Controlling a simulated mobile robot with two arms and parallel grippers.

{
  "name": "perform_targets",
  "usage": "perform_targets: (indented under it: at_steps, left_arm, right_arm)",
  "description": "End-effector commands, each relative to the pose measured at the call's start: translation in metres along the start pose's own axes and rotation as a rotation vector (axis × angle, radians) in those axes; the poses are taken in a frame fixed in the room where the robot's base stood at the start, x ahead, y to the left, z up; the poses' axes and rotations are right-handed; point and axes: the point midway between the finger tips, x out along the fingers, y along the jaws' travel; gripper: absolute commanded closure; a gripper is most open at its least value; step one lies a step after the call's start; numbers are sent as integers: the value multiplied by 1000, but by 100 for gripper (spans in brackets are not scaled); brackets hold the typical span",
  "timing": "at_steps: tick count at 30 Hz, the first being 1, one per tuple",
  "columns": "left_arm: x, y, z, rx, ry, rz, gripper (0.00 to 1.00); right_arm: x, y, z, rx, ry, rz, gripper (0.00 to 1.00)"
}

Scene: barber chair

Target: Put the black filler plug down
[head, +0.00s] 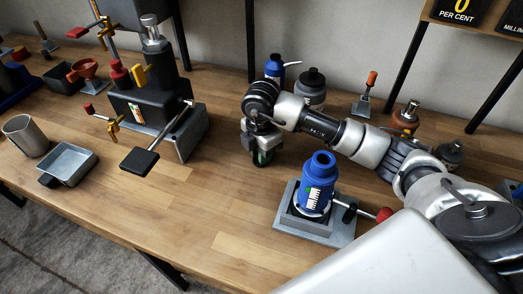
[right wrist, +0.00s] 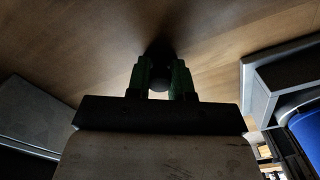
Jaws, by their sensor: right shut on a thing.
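My right gripper (head: 261,160) points down at the wooden table, between the black machine and the blue bottle. In the right wrist view its two green fingers (right wrist: 161,82) are shut on the black filler plug (right wrist: 160,77), a small dark round thing between the fingertips. The wood lies close beyond the plug, with a dark shadow there; I cannot tell whether the plug touches it. In the head view the plug is mostly hidden by the fingers. My left gripper is not in view.
A blue bottle (head: 318,182) stands in a grey clamp base (head: 284,219) with a red-knobbed handle (head: 384,214). A black machine (head: 143,107) on a grey plate stands left. A blue spout bottle (head: 274,67) and a grey bottle (head: 311,88) stand behind. The table (head: 215,200) is clear in front.

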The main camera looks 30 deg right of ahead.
Motion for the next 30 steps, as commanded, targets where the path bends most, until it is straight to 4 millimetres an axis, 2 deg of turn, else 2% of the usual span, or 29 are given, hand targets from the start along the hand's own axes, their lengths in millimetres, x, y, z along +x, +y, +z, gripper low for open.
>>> perform_targets:
  at_steps: [5, 6, 11, 18, 22, 26, 30]
  left_arm:
    - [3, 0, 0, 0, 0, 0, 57]
    - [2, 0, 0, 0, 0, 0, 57]
    - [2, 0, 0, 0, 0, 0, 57]
    - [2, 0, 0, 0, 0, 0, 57]
    - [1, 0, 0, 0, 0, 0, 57]
    - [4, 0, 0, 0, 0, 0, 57]
    - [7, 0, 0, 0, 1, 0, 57]
  right_arm:
    - [4, 0, 0, 0, 0, 0, 100]
    - [3, 0, 0, 0, 0, 0, 76]
    - [3, 0, 0, 0, 0, -1, 53]
    - [2, 0, 0, 0, 0, -1, 53]
    - [-5, 0, 0, -1, 0, 1, 53]
    - [-26, 1, 0, -3, -1, 4, 53]
    - [-58, 1, 0, -2, 0, 6, 53]
